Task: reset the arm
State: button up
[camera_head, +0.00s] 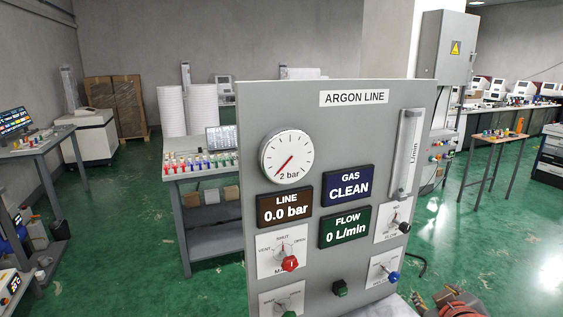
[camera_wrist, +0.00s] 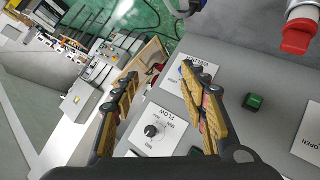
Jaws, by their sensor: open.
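My gripper (camera_wrist: 165,108) is open in the wrist view, its two padded fingers spread with nothing between them. The argon line panel's black flow knob (camera_wrist: 152,130) shows behind the gap between the fingers; I cannot tell the distance. In the head view the grey argon panel (camera_head: 340,110) stands upright in front of me. My arm (camera_head: 455,303) shows only in part at the lower right of the head view, and the fingers are not clear there.
The panel carries a red knob (camera_head: 290,263), a green knob (camera_head: 340,288) and a blue knob (camera_head: 393,277). A bench (camera_head: 185,172) with coloured bottles stands behind it. A wooden table (camera_head: 497,139) is at the right. Green floor (camera_head: 110,240) is open at the left.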

jog(key=s+a+f+m+g+y+p, duration=0.1)
jog(key=s+a+f+m+g+y, duration=0.2)
jog(key=s+a, duration=1.1)
jog(key=s+g+y, duration=0.1)
jog(key=s+g, duration=0.1)
jog(key=s, duration=0.1)
jog(key=shift+a+m+p, duration=0.3)
jog(key=shift+f, duration=0.1)
jog(key=shift+c, duration=0.8)
